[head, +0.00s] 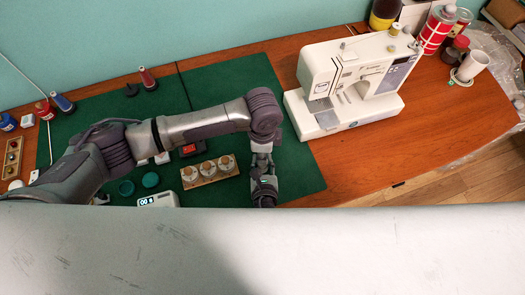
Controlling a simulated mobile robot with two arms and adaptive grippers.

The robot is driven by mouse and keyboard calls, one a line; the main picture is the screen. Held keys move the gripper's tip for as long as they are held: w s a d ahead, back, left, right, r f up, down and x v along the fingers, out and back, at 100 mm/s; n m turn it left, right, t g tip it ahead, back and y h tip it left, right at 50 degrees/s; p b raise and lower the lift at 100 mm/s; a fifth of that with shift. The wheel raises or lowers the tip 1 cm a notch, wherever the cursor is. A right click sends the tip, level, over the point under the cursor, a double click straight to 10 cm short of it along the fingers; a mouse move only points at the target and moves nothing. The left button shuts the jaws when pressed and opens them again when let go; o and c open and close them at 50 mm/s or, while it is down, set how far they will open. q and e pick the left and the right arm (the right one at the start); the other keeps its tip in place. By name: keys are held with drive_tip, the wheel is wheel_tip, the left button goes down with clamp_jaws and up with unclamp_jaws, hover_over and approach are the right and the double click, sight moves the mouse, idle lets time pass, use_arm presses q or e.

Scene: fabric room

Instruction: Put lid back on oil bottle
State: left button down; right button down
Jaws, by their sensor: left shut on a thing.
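My left gripper (265,191) points down over the right part of the green mat (295,165). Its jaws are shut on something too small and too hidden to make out. The fingertips are close to the edge of a pale surface in the foreground, which may cover what they hold. I cannot tell for certain which container is the oil bottle. Small bottles with red and blue bodies stand at the left, and a red-bodied one (148,79) stands at the mat's back edge. I cannot pick out the lid. My right gripper is not in view.
A white sewing machine (325,115) stands right of the mat. A wooden block (229,168) with round pieces lies left of the gripper, near a digital device (158,200) and green discs (150,180). A red can (436,31) and white cup (472,66) stand back right. The front right table is clear.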

use_arm(q)
drive_tip(key=m, duration=0.7)
drive_tip(key=c, duration=1)
unclamp_jaws()
wheel_tip(320, 180, up, 12)
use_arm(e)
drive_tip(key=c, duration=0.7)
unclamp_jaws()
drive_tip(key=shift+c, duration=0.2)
